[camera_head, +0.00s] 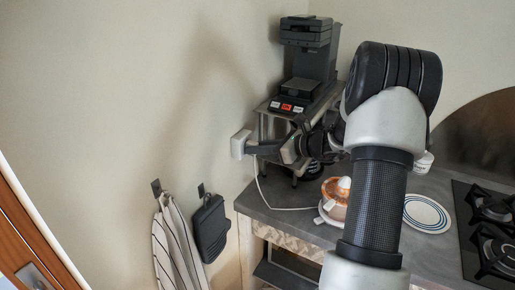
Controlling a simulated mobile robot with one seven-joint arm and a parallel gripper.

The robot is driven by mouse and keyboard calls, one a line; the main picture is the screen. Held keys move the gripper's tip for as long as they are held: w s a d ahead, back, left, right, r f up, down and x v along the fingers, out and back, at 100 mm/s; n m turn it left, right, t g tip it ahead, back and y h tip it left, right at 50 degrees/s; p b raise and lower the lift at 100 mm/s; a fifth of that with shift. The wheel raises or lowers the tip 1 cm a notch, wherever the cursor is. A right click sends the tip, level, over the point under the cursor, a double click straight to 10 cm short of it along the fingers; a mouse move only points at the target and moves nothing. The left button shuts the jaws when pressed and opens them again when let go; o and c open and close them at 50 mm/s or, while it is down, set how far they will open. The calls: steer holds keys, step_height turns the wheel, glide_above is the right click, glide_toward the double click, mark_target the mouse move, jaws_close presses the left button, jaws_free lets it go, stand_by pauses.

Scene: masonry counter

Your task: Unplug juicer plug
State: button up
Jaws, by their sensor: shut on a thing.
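A white wall socket (240,144) is on the left wall, just above the counter's left end. My gripper (253,148) reaches left to it, its fingertips right at the socket's face. It is shut on the juicer plug, which is mostly hidden between the fingers, so I cannot tell how far it sits in the socket. A white cord (258,180) hangs from there, curves down and runs right along the counter to the juicer. The juicer (335,192), orange and white, stands on the counter, partly hidden by my arm.
A dark coffee machine (309,60) stands on a metal stand (266,128) close behind my gripper. A striped plate (427,213) and a gas hob (490,235) are right of my arm. A striped towel (174,245) and a dark board (210,228) hang on the wall below.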

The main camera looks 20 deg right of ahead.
jaws_close()
steer(key=shift+s+d, duration=0.1)
steer(key=shift+d, duration=0.05)
steer(key=shift+s+d, duration=0.3)
steer(key=shift+s, duration=0.1)
steer(key=shift+s+d, duration=0.4)
steer(key=shift+s, duration=0.15)
steer(key=shift+s+d, duration=0.85)
steer(key=shift+s, duration=0.2)
steer(key=shift+a, duration=0.1)
